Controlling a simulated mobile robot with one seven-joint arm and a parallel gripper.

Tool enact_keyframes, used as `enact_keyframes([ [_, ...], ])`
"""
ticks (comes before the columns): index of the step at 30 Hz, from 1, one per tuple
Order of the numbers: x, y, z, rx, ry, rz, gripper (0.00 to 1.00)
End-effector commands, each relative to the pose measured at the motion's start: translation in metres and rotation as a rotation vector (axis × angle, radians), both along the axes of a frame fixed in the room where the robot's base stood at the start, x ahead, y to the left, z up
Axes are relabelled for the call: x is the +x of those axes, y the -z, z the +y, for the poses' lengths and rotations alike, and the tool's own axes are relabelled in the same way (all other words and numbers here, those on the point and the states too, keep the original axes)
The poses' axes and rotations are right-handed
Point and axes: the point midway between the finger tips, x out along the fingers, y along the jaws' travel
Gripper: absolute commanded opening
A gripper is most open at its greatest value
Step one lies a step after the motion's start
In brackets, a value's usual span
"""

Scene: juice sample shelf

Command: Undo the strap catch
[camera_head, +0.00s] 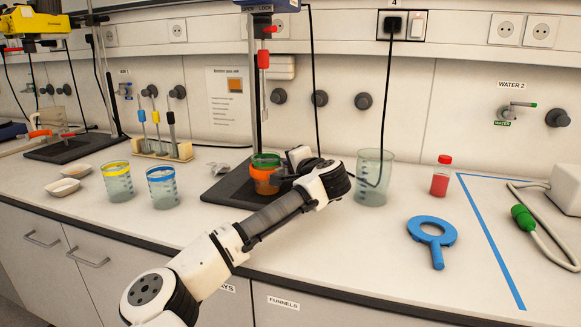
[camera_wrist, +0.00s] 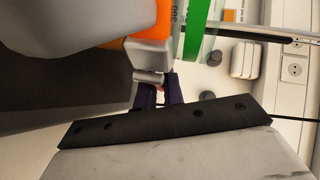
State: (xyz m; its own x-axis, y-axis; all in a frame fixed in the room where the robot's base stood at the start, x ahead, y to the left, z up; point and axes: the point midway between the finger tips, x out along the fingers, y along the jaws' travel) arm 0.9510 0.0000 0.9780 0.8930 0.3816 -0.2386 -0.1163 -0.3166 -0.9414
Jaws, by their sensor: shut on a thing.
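A clear beaker with a green band (camera_head: 266,157) and an orange strap (camera_head: 262,177) stands on the dark base of the middle stand. In the wrist view the orange strap (camera_wrist: 138,18), the green band (camera_wrist: 196,28) and a grey catch (camera_wrist: 148,54) are close in front of me. My gripper (camera_wrist: 160,88) has its dark fingers at the lower end of the catch and is shut on it. In the head view my gripper is at the beaker's right side, partly hidden by my wrist. The exact grip on the catch is partly hidden.
The stand (camera_head: 257,100) rises behind the beaker, with a black cable hanging nearby. An empty beaker (camera_head: 374,178) stands close to the right of my wrist. Yellow- (camera_head: 117,181) and blue-banded beakers (camera_head: 162,187) stand left.

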Motion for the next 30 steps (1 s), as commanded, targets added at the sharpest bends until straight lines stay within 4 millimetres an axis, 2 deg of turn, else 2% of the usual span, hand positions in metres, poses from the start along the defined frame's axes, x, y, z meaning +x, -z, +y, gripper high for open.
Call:
enact_keyframes([
  [18,-0.009,-0.002,-0.013,-0.006,0.435,0.001,0.00],
  [30,-0.013,0.000,-0.018,-0.002,0.596,0.000,0.00],
])
